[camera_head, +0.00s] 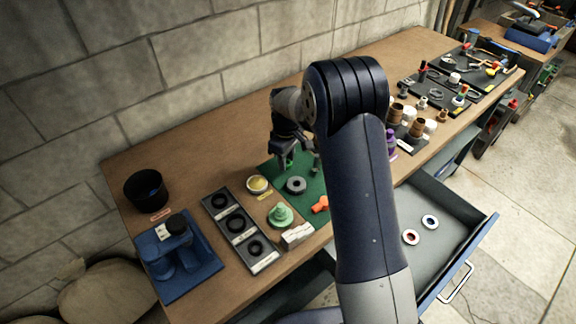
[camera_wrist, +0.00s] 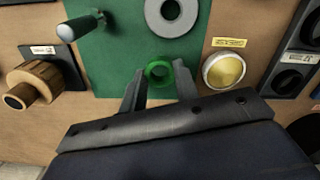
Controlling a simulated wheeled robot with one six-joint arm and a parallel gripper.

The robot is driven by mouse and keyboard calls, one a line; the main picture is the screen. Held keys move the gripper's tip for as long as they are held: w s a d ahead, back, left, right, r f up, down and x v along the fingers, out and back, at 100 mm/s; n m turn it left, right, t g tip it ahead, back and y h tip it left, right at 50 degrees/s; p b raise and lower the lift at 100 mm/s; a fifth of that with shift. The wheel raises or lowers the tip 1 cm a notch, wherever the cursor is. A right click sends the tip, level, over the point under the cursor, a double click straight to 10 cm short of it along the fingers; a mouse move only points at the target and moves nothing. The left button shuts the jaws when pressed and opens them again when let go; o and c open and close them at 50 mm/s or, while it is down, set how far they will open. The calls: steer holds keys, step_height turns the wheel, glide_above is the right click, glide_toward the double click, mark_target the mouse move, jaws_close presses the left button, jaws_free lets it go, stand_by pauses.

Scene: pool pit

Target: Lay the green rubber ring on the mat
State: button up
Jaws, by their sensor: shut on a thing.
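My gripper (camera_head: 285,162) is over the back part of the dark green mat (camera_head: 314,187), pointing down. In the wrist view its two fingers (camera_wrist: 158,82) are closed on the green rubber ring (camera_wrist: 158,73), which sits between the fingertips. The ring shows against the mat's edge, and the mat (camera_wrist: 120,55) spreads beyond it. Whether the ring touches the mat or hangs just above it I cannot tell. In the head view the ring is hard to make out at the fingertips.
A grey ring (camera_head: 296,185) lies on the mat, with an orange piece (camera_head: 320,205) nearby. A yellow-topped tin (camera_head: 257,184), a light green stepped piece (camera_head: 281,215) and a black tray of rings (camera_head: 219,214) stand left. A drawer (camera_head: 440,210) is open in front.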

mark_target(287, 174)
steer(key=shift+f, duration=1.95)
steer(key=o, duration=0.9)
steer(key=shift+o, duration=0.2)
steer(key=shift+p, duration=0.3)
step_height(287, 174, up, 12)
steer(key=b, duration=0.1)
steer(key=shift+r+b, duration=0.15)
steer(key=shift+b, duration=0.2)
